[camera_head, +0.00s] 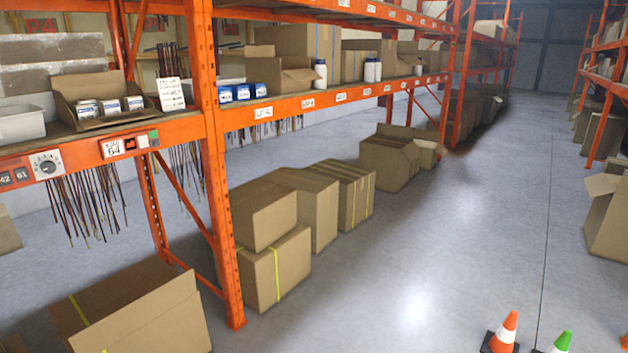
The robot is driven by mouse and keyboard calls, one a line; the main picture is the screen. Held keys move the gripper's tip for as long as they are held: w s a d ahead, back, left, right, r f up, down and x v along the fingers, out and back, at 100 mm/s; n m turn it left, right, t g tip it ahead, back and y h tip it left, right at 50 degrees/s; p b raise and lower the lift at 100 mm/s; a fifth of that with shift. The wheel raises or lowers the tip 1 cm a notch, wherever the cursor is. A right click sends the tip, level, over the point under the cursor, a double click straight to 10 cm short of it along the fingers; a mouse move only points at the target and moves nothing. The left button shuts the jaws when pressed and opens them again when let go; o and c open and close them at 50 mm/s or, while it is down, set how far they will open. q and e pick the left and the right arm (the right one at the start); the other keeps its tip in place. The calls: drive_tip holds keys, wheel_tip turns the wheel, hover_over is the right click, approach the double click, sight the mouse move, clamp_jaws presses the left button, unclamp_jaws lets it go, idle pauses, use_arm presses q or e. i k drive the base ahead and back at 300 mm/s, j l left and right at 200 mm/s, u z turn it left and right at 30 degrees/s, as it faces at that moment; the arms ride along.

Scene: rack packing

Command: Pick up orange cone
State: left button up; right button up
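An orange cone (506,329) with a white band and a dark square base stands upright on the floor at the bottom right of the head view. The lower edge of the picture cuts off part of its base. A green cone (561,343) with a white band stands just right of it, mostly cut off by the bottom edge. Neither of my grippers shows in this view.
An orange rack upright (222,220) stands on the left, with cardboard boxes (275,268) along the floor under the shelves. An open box (608,225) sits at the right edge. The grey floor (450,230) between is clear.

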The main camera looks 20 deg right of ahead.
sight(501, 341)
drive_tip(key=i+l+z, duration=0.45)
drive_tip(key=i+z, duration=0.85)
drive_tip(key=i, duration=0.3)
drive_tip(key=i+j+z, duration=0.25)
drive_tip(key=i+z, duration=0.2)
drive_tip(key=i, duration=0.05)
